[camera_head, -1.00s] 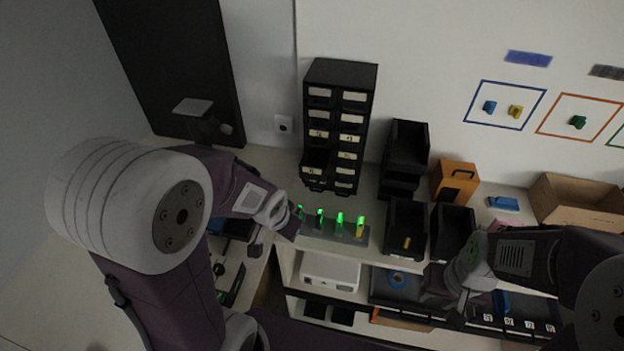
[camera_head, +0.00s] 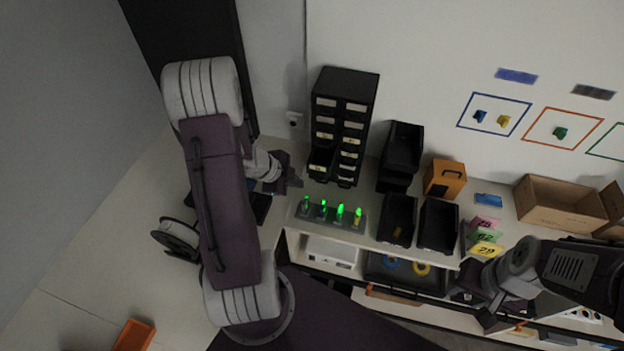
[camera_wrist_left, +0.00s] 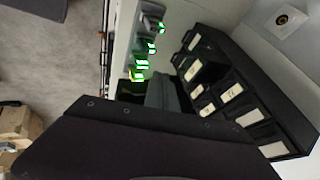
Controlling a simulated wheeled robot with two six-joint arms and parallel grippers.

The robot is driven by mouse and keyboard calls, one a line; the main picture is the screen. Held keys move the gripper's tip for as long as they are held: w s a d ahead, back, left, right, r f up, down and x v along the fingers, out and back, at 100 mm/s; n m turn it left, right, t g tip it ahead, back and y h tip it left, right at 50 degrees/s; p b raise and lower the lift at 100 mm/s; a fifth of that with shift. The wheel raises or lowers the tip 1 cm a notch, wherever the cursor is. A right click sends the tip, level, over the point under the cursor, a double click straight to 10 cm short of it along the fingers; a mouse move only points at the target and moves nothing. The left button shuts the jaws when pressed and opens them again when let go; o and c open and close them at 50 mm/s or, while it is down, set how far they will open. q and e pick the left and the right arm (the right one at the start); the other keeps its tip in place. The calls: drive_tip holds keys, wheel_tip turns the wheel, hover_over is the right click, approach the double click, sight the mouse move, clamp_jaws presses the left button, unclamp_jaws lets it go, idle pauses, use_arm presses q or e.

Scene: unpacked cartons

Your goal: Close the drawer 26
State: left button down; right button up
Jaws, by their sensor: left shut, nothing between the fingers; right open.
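The black drawer cabinet (camera_head: 342,90) stands against the wall on the bench, with two columns of small white-labelled drawers. One drawer (camera_head: 321,162), low in its left column, sticks out open; the numbers are too small to read. The cabinet (camera_wrist_left: 262,88) also shows at the right of the left wrist view, with a pulled-out drawer (camera_wrist_left: 208,72). My left gripper (camera_head: 297,183) is shut and empty, just left of and below the open drawer, apparently apart from it. My right gripper (camera_head: 478,298) is open near the bench's front edge at the right, partly hidden by its arm.
A strip of green-lit pieces (camera_head: 330,214) lies in front of the cabinet. Black bins (camera_head: 402,150) and an orange box (camera_head: 444,178) stand to its right. An open carton (camera_head: 560,207) is farther right. Numbered cards (camera_head: 486,249) lie by my right arm.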

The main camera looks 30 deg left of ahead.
use_arm(q)
drive_tip(key=w+f+p, duration=0.1)
drive_tip(key=w+f, duration=0.5)
drive_tip(key=w, duration=0.1)
drive_tip(key=shift+w+d+f, duration=0.15)
drive_tip(key=shift+d+f, duration=0.2)
